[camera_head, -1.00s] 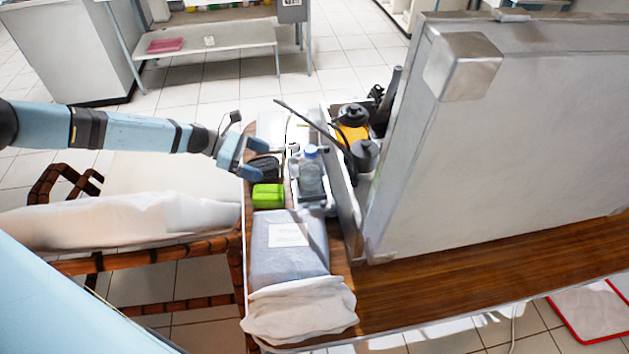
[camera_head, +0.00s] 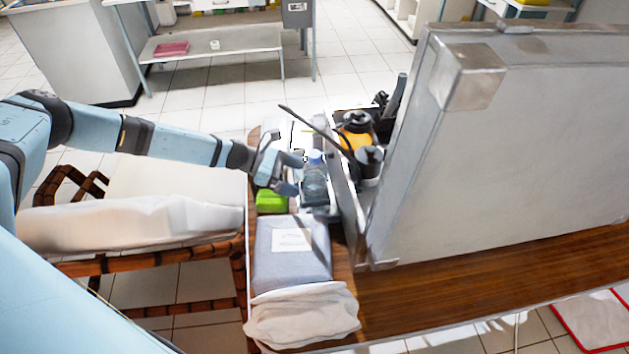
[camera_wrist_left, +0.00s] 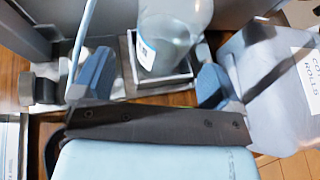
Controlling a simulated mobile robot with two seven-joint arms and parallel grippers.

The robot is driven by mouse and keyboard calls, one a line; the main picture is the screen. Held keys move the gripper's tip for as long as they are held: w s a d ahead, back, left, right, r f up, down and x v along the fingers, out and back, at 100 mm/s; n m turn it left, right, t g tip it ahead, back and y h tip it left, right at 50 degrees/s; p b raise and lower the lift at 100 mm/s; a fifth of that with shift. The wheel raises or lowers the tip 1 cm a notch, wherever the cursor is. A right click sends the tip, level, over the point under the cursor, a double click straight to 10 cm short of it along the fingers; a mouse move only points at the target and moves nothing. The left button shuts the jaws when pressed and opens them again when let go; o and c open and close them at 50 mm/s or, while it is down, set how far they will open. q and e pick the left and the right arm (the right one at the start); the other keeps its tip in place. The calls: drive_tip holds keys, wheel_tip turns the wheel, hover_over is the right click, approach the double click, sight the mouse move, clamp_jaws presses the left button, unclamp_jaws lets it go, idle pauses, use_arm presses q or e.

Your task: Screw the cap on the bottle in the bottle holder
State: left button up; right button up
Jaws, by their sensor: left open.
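The clear bottle (camera_head: 314,184) stands upright in its grey holder, close to the case side. A blue cap (camera_head: 315,157) shows at its top; how tightly it sits I cannot tell. In the left wrist view the bottle (camera_wrist_left: 172,35) stands in the square holder (camera_wrist_left: 188,76), with its top out of frame. My left gripper (camera_head: 296,174) is open, just left of the bottle. In the left wrist view its two blue fingers (camera_wrist_left: 150,82) are spread apart, pointing toward the bottle's lower part, with nothing between them. My right gripper is not in view.
A green box (camera_head: 271,201) lies below my left gripper. A grey-blue pack (camera_head: 290,262) with a white label is in front. The tall grey case (camera_head: 520,150) and black-topped bottles (camera_head: 357,130) bound the right. A dark hose arches behind the bottle.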

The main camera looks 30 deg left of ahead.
sight(313, 182)
use_arm(q)
drive_tip(key=shift+d, duration=0.1)
drive_tip(key=x, duration=0.4)
drive_tip(key=shift+d+r, duration=0.2)
drive_tip(key=shift+d, duration=0.2)
drive_tip(key=shift+d+f, duration=0.15)
drive_tip(key=c, duration=1.2)
